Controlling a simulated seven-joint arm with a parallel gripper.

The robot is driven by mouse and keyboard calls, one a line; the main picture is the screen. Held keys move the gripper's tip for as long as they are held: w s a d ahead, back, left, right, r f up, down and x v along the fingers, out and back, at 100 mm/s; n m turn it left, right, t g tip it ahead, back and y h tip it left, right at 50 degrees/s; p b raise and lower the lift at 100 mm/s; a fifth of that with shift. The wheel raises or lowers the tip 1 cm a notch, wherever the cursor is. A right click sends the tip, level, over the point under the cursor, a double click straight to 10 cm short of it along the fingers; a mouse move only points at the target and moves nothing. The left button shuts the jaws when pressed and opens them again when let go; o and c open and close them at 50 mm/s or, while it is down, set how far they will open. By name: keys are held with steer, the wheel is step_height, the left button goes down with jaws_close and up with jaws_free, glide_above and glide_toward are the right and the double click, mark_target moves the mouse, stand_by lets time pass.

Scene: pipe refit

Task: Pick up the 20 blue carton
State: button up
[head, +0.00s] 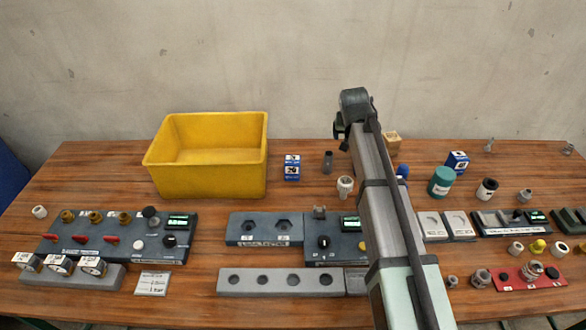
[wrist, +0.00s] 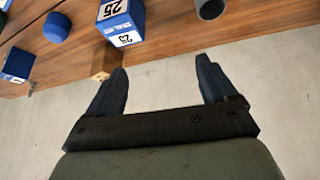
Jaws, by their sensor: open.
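A blue-and-white carton (head: 292,167) stands upright on the table just right of the yellow bin; its small label seems to read 20. A second blue carton (head: 457,162) stands at the back right, its number unreadable. The wrist view shows a blue carton marked 25 (wrist: 120,22) and part of another blue carton (wrist: 17,65) at the left edge. My gripper (head: 341,130) is raised above the back of the table, right of the first carton. In the wrist view my gripper (wrist: 160,82) is open, with nothing between its fingers.
The yellow bin (head: 207,178) stands left of the first carton. A dark cylinder (head: 328,162) and a white fitting (head: 345,187) stand to its right. A wooden block (head: 392,143) is near the back edge. Grey fixtures (head: 265,229) lie in front. My arm hides part of the table.

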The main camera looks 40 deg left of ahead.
steer(key=n+g, duration=0.1)
steer(key=g, duration=0.1)
glide_toward(293, 159)
steer(key=x, duration=0.8)
steer(key=shift+f, duration=0.15)
steer(key=shift+s+x, duration=0.2)
steer(key=shift+x, duration=1.1)
steer(key=shift+s+x, duration=0.15)
steer(key=shift+x, duration=1.15)
steer(key=shift+d+f, duration=0.15)
steer(key=shift+d, duration=0.05)
steer(key=c, duration=1.1)
